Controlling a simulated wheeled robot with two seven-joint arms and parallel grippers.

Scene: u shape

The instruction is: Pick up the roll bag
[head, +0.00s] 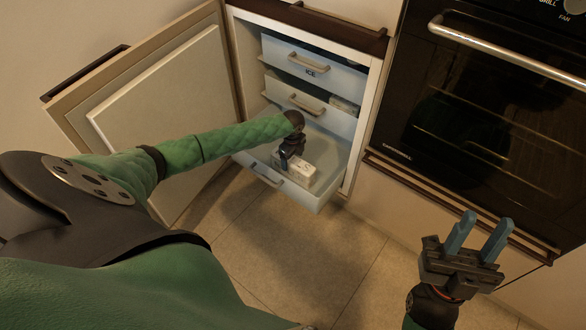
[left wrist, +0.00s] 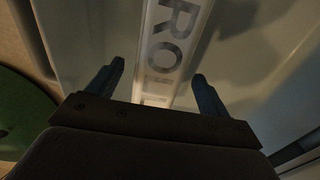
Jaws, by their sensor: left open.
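The roll bag (head: 300,171) is a pale, box-shaped pack lying in the pulled-out bottom freezer drawer (head: 262,180). In the left wrist view its light face (left wrist: 175,40) carries large letters reading "RO", with the rest cut off or dim. My left gripper (head: 283,160) is down in the drawer at the pack's near left end. In the left wrist view the fingers (left wrist: 158,82) are open, one on each side of the pack's line, with nothing clearly between them gripped. My right gripper (head: 478,238) is open and empty, out over the floor before the oven.
The freezer door (head: 165,95) stands open at left. The tiled floor (head: 300,250) in front is clear.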

